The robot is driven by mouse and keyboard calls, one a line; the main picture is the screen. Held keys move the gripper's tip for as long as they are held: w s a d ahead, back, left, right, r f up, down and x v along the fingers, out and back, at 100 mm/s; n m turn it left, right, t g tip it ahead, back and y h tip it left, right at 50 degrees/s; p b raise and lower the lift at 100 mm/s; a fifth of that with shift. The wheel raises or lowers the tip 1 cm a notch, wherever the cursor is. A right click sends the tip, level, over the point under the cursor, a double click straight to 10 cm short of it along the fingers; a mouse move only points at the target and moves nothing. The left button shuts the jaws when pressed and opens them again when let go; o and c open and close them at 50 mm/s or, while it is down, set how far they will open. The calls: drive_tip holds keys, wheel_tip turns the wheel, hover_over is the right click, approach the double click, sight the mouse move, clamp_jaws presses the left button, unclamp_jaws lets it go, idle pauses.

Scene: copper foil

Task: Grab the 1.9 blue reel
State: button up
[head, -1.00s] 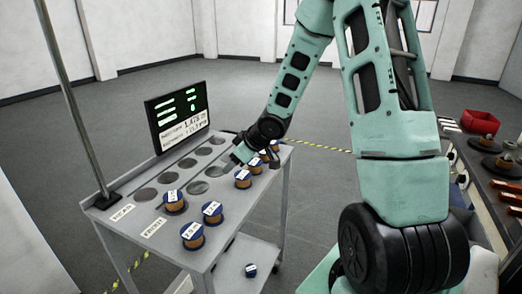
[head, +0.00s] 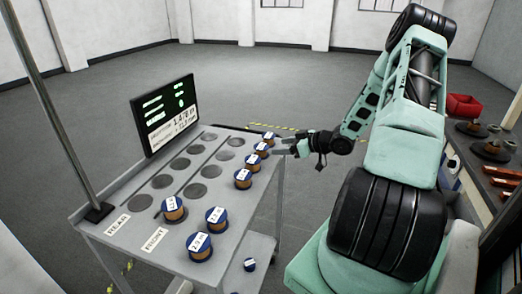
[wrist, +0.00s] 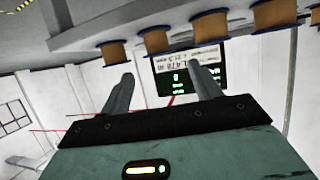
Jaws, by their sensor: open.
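Several copper-wound reels with blue flanges and white labels stand on the grey cart top. Three are at the front: a left reel (head: 173,210), a right reel (head: 216,219) and a nearest reel (head: 199,248). A row along the right edge includes a near reel (head: 243,179) and a far reel (head: 269,139). The labels are too small to read surely, so I cannot tell which is 1.9. My gripper (head: 279,147) is open and empty, just right of that row. In the wrist view the open fingers (wrist: 163,85) have nothing between them; a reel (wrist: 211,25) shows above them.
A display screen (head: 165,112) stands at the cart's back left, beside dark round spots on the top. A post (head: 62,110) rises at the left corner. A small reel (head: 250,265) is on the lower shelf. A red bin (head: 464,105) is on the right bench.

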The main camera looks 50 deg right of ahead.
sight(265, 148)
drive_tip(key=p+x, duration=0.1)
drive_tip(key=x, duration=0.6)
drive_tip(key=shift+w, duration=0.1)
drive_tip(key=shift+p+x, duration=0.9)
drive_tip(key=shift+x, duration=1.65)
drive_tip(key=shift+d+f, duration=0.1)
drive_tip(key=c, duration=0.7)
